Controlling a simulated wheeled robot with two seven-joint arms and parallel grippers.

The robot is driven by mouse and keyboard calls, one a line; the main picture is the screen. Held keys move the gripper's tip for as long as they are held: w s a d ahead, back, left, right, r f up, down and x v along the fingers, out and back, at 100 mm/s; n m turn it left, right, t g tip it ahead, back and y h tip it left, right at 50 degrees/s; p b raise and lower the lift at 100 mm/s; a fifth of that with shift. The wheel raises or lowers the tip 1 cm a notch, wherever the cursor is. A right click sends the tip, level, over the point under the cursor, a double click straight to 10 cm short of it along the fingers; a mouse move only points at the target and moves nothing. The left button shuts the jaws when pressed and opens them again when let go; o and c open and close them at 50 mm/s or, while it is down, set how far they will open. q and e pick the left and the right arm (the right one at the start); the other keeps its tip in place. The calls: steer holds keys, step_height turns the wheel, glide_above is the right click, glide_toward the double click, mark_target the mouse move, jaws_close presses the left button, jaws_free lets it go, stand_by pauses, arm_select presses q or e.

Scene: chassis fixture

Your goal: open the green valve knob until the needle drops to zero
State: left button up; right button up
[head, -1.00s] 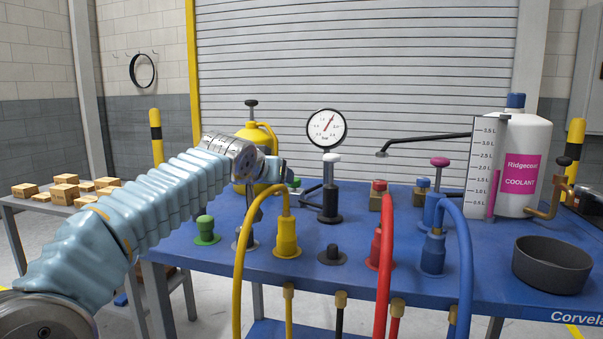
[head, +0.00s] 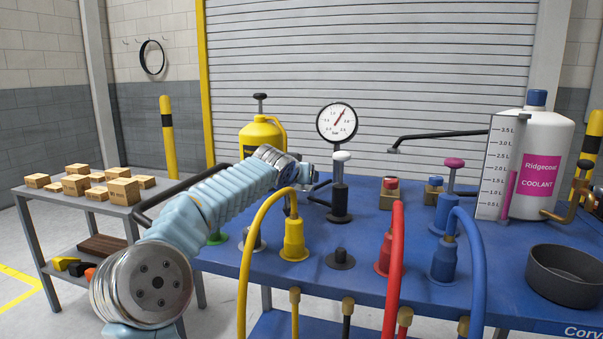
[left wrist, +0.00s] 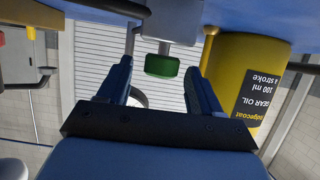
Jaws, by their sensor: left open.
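The green valve knob (left wrist: 162,66) shows in the left wrist view under a grey block, between the fingertips of my left gripper (left wrist: 159,72), with gaps to both fingers. That gripper is open and empty. In the head view my left gripper (head: 305,172) is over the far side of the blue bench, left of the gauge, and hides the knob. The round pressure gauge (head: 337,122) has a white face and a red needle pointing to the upper right, well off zero. My right gripper is not in view.
Yellow (head: 294,240), red (head: 398,255) and blue (head: 470,260) hoses arch over the front edge of the blue bench (head: 310,290). A yellow bottle (head: 258,138) stands behind my left arm. A white coolant jug (head: 540,160) and a dark bowl (head: 566,275) are at right.

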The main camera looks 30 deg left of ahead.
arm_select(q)
steer(key=shift+w+f, duration=0.1)
steer(key=shift+w, duration=0.1)
steer(key=shift+c, duration=0.2)
steer(key=c, duration=1)
steer(key=shift+d+f+n+y+b, duration=0.15)
steer(key=shift+n+y+b, duration=0.2)
steer(key=shift+b, duration=0.35)
steer(key=shift+d+n+g+y+b, duration=0.1)
steer(key=shift+n+g+y+b, duration=0.2)
steer(key=shift+n+y+b, duration=0.7)
steer(key=shift+w+n+g+y+b, duration=0.1)
steer(key=shift+n+g+y+b, duration=0.4)
steer(key=shift+y, duration=0.25)
steer(key=shift+r+n+g+y, duration=0.2)
steer(key=shift+n+g+y, duration=0.5)
steer(key=shift+n+y, duration=0.4)
